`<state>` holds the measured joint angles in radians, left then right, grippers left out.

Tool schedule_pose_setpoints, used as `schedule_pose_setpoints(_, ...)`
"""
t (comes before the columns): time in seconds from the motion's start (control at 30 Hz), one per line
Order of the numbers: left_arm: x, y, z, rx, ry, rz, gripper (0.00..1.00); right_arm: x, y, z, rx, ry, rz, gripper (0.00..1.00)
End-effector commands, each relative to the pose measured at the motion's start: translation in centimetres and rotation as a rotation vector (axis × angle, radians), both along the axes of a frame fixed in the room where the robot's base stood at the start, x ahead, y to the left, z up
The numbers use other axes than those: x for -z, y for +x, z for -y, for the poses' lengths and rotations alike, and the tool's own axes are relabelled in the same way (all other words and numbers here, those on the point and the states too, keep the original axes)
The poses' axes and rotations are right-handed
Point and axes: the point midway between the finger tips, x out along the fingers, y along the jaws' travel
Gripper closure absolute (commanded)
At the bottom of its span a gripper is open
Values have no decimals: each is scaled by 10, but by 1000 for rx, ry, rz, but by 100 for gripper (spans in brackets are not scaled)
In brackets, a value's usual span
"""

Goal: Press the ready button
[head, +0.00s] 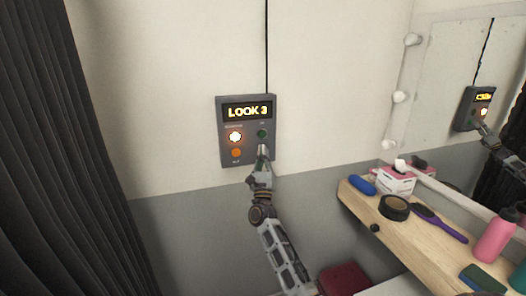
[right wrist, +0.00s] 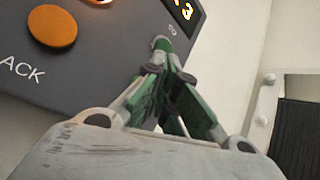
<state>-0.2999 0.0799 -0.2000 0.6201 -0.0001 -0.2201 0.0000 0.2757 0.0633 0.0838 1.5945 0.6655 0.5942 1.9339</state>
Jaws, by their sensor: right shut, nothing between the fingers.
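A dark grey cue panel (head: 226,142) hangs on the wall, its display (head: 247,111) reading "LOOK 3". It has a brightly lit button (head: 235,137) at left, a green button (head: 263,134) at right and an orange button (head: 236,153) below, labelled ACK in the right wrist view. I see no label reading "ready". My right gripper (head: 262,149) is shut and empty, its tips at the panel's right side just below the green button. In the right wrist view its tips (right wrist: 161,44) cover part of the panel face; I cannot tell whether they touch. My left gripper is not in view.
A wooden counter (head: 410,243) at right holds a tissue box (head: 396,181), a black round container (head: 395,207), a purple brush (head: 440,222) and a pink bottle (head: 496,236). A mirror (head: 450,80) reflects the panel. A dark curtain (head: 60,150) hangs at left.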

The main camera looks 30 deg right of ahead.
Motion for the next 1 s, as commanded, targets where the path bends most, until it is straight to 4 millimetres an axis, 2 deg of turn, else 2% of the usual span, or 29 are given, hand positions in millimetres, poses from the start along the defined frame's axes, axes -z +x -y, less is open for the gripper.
schedule_pose_setpoints(1.0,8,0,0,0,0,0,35,1,7,2,0,1,-1,100)
